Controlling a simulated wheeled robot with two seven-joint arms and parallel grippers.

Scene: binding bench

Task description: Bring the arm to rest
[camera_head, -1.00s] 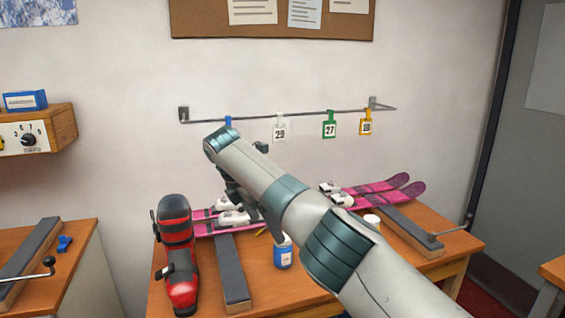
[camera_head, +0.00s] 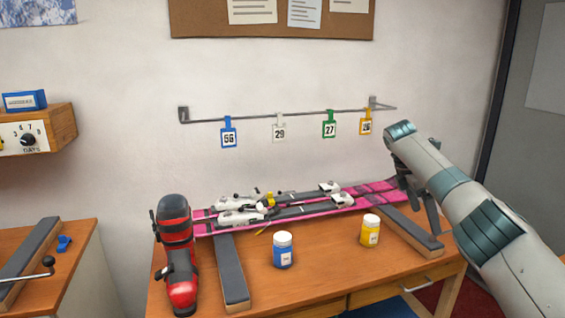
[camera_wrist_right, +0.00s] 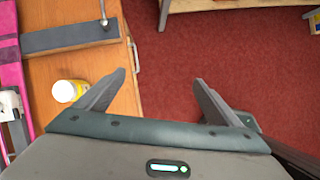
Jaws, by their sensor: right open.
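My right arm comes in from the lower right in the head view, with its gripper (camera_head: 420,198) beside the right end of the bench, near the ski tips. In the right wrist view the gripper (camera_wrist_right: 166,85) has its two fingers spread wide with nothing between them, over the bench edge and red floor. My left gripper is in neither view.
Pink skis (camera_head: 300,208) lie across two dark rests on the wooden bench (camera_head: 330,285). A red boot (camera_head: 178,255), a blue jar (camera_head: 283,250) and a yellow jar (camera_head: 370,230) stand there. Numbered tags hang from a wall rail (camera_head: 250,119). Red floor (camera_wrist_right: 230,55) lies right of the bench.

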